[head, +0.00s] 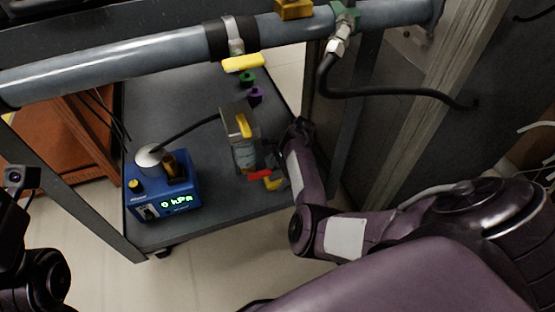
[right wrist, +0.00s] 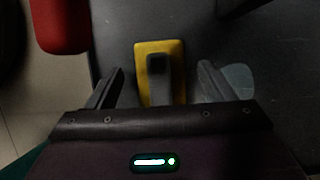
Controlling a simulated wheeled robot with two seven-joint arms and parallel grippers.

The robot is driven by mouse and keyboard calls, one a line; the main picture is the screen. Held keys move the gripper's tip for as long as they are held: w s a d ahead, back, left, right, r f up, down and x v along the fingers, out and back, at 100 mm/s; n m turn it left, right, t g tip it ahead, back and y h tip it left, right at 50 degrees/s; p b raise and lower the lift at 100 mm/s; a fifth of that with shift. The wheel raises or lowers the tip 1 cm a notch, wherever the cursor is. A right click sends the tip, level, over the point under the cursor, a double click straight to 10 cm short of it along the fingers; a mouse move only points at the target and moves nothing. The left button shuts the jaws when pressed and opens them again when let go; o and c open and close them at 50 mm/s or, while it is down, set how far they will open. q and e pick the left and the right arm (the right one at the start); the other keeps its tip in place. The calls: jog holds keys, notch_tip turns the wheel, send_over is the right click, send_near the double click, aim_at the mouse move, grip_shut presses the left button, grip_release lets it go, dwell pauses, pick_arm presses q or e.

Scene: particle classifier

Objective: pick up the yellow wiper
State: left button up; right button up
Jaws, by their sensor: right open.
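The yellow wiper (head: 275,184), a small yellow piece, lies on the dark grey cart top, beside a red piece (head: 260,175). In the right wrist view the wiper (right wrist: 172,48) is a yellow block with a dark middle part, and its near end is partly hidden by my gripper. My right gripper (head: 272,160) is above it, mostly hidden by its own wrist in the head view. Its two fingers (right wrist: 160,85) are apart, one on each side of the wiper, with gaps visible. Only part of my left arm shows at the left edge; its jaws are out of sight.
Green (head: 247,78) and purple (head: 256,95) pieces lie farther back. A thick grey pipe (head: 120,62) crosses above. The cart's front is clear.

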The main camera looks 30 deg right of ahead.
jog(key=shift+c, duration=0.3)
jog(key=c, duration=1)
jog(key=shift+r, duration=0.2)
